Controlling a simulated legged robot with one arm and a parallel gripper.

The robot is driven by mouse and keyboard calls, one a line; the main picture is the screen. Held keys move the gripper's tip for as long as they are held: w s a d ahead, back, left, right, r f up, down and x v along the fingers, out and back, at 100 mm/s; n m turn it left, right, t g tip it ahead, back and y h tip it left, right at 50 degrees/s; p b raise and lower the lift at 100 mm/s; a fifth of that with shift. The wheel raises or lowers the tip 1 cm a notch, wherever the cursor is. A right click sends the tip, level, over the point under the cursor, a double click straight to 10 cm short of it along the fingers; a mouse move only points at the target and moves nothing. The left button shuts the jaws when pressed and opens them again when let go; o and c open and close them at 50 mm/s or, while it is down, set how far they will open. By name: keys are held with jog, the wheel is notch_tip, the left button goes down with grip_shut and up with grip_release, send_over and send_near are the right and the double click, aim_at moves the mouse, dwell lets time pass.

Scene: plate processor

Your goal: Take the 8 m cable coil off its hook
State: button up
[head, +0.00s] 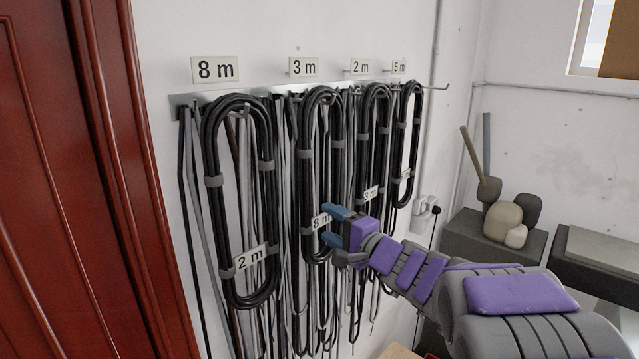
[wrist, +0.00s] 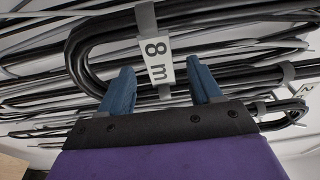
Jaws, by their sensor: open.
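The coil tagged 8 m (head: 306,165) is a black cable loop with grey ties, hanging second from left under the "3 m" wall sign (head: 303,67). Its white 8 m tag (head: 321,221) is near the bottom. My gripper (head: 329,226) is open at the coil's lower right, its blue fingers close to the tag. In the wrist view the coil (wrist: 82,60) curves in front of my gripper (wrist: 161,70), and the 8 m tag (wrist: 157,60) shows between the fingertips. I cannot tell whether the fingers touch the coil.
A coil tagged 2 m (head: 210,205) hangs left under the "8 m" sign (head: 215,69). A coil tagged 3 m (head: 362,150) and a fourth coil (head: 398,150) hang right. Loose cables hang behind. A red door (head: 70,180) is left; a grey block with stones (head: 470,232) stands right.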

aim_at(322, 221)
jog(key=shift+w+r, duration=0.1)
jog(key=shift+w, duration=0.2)
jog(key=x, duration=0.1)
jog(key=p+x, duration=0.1)
jog(key=x, duration=0.3)
jog(key=shift+s+a+p, duration=0.3)
jog(key=shift+s+a, duration=0.05)
jog(key=shift+a, duration=0.05)
jog(key=shift+s+a, duration=0.15)
jog(key=shift+a, duration=0.05)
jog(key=shift+d, duration=0.2)
jog(key=shift+d, duration=0.15)
jog(key=c, duration=0.3)
grip_shut()
